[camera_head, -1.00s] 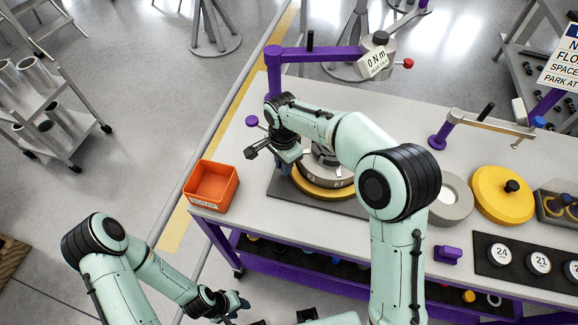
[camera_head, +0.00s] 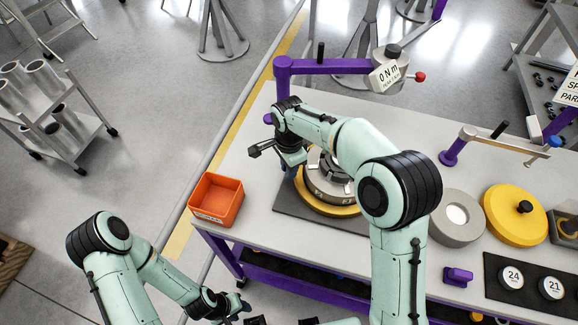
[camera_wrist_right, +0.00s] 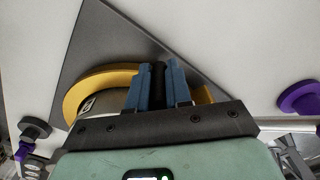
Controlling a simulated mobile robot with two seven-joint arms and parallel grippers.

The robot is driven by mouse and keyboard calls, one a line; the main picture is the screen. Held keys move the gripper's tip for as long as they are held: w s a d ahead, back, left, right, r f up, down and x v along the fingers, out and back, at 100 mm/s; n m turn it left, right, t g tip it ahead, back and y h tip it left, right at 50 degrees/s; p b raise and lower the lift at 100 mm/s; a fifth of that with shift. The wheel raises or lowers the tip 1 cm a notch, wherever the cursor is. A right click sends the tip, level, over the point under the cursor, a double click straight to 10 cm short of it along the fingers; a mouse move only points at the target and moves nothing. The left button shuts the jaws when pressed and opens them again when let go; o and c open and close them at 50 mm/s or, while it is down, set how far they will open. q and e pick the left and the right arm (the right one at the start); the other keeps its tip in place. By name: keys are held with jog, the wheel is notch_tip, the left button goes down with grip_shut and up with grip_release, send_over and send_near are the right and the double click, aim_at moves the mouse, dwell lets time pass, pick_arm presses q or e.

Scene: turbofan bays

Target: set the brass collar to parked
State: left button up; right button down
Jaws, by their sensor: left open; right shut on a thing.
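The brass collar (camera_head: 345,209) is a yellow ring around the grey hub unit on a dark mat; my right arm covers part of it in the head view. It also shows as a yellow arc in the right wrist view (camera_wrist_right: 88,86). My right gripper (camera_wrist_right: 158,84) has its blue fingers shut on a black upright handle (camera_wrist_right: 158,72) at the collar's edge. How the handle joins the collar is hidden. In the head view, that gripper (camera_head: 291,171) is at the collar's left side. My left gripper (camera_head: 244,306) is open and empty, off the bench's front edge.
An orange bin (camera_head: 217,199) stands at the bench's left end. A purple arm (camera_head: 325,67) with a "0 Nm" box (camera_head: 389,74) rises behind the hub. A grey ring (camera_head: 456,218) and a yellow disc (camera_head: 516,214) with a black knob lie to the right.

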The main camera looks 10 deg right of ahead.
pick_arm(q)
jog(key=shift+w, duration=0.1)
pick_arm(e)
jog(key=c, duration=1.1)
grip_release()
jog(key=shift+w, duration=0.15)
jog(key=shift+o, duration=0.2)
notch_tip(320, 180, up, 13)
jog(key=shift+r+p, duration=0.15)
jog(key=shift+p, duration=0.75)
pick_arm(q)
jog(key=shift+w+r, duration=1.05)
jog(key=shift+r, duration=0.15)
pick_arm(e)
jog(key=shift+d+r, duration=0.1)
